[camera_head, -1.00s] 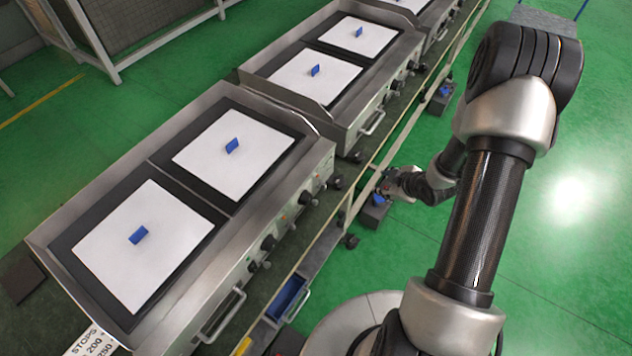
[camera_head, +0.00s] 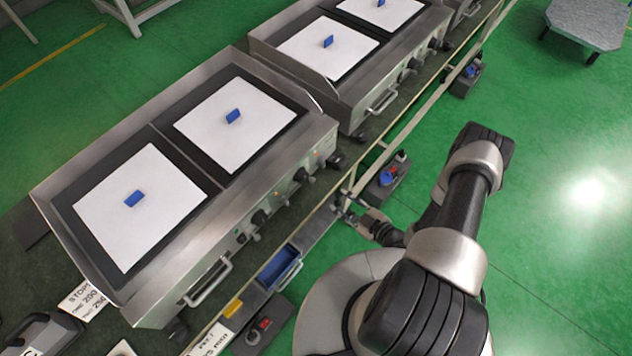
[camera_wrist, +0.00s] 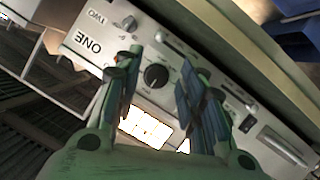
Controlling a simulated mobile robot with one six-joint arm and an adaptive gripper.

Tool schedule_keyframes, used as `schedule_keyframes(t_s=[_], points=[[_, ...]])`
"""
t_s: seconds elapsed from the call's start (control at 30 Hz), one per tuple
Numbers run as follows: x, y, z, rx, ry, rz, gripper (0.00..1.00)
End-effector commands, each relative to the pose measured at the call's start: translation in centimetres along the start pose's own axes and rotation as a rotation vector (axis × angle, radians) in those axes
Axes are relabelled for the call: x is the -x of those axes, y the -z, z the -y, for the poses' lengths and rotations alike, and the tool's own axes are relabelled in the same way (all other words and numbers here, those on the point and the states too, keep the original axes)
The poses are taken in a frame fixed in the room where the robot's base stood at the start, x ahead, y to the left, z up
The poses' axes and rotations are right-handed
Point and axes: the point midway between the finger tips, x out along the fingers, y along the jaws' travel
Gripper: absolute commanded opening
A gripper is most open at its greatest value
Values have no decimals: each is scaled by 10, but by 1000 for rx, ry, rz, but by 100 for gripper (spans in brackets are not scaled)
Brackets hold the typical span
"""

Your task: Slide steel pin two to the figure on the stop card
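The stop card (camera_head: 88,298) lies at the lower left in the head view; "STOPS" and the figures 200 and, it seems, 250 show on it. In the wrist view a pale panel (camera_wrist: 95,48) carries upside-down labels reading ONE and, it seems, TWO. It has dark slots (camera_wrist: 180,46) and a round black knob (camera_wrist: 156,76). I cannot make out steel pin two for certain. My gripper (camera_wrist: 155,85) is open, its fingers apart on either side of the knob in the picture; contact cannot be told. In the head view my gripper (camera_head: 345,207) is small beside the griddle's front.
The near griddle (camera_head: 322,140) has white sheets with blue blocks on top and knobs along its front. A pedal-like box (camera_head: 386,180) stands on the floor by the rail.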

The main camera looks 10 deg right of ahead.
Motion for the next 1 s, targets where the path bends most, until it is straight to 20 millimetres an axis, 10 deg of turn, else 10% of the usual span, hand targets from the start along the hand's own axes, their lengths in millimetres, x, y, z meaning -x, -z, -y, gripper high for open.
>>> schedule_keyframes(t_s=[0.6, 1.0], points=[[-124, -1, 2, 3, 3, -2, 37], [-149, 0, 0, -1, 1, 2, 37]])
